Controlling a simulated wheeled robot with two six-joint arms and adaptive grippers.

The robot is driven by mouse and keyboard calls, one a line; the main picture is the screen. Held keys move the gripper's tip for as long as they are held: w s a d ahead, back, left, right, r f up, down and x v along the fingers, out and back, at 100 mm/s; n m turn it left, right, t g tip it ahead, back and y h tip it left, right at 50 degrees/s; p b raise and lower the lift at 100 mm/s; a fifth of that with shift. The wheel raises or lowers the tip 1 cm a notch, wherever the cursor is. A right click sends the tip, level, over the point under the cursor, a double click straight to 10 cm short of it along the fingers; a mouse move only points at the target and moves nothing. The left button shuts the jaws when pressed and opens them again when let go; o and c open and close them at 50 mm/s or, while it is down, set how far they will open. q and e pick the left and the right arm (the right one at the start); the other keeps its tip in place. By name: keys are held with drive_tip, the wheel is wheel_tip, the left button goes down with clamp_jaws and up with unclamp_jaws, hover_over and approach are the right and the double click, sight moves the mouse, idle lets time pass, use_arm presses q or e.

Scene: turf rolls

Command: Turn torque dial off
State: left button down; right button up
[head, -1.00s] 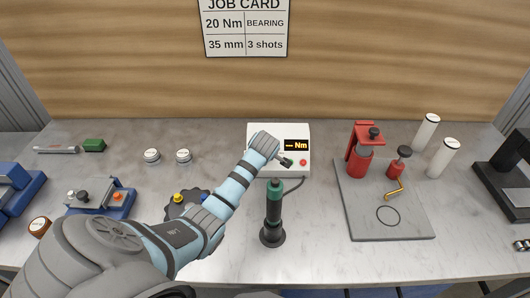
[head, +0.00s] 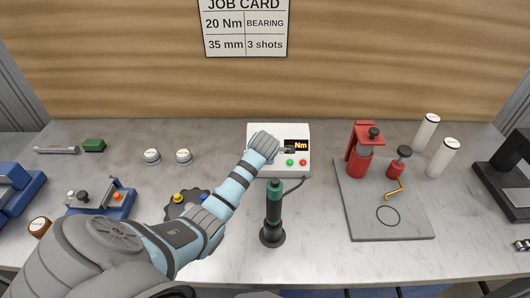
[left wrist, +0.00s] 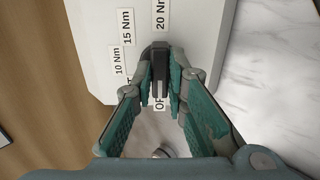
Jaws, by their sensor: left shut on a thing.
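The torque controller is a white box (head: 262,132) at the back middle of the bench, with a lit display (head: 301,146), a green button (head: 290,162) and a red button (head: 303,162). My left gripper (left wrist: 160,88) is shut on the dark dial (left wrist: 159,65), one finger on each side. In the head view my left gripper (head: 287,150) covers the dial and part of the display. I cannot tell which label the dial points to.
A green-topped torque driver (head: 273,205) stands upright in front of the box. A grey plate (head: 370,225) with red tools lies to the right. A dark knobbed disc (head: 182,207) lies beside my left arm.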

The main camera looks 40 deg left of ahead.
use_arm(q)
drive_tip(key=c, duration=1.6)
unclamp_jaws()
drive_tip(key=shift+a, duration=0.1)
drive_tip(key=v, duration=1.2)
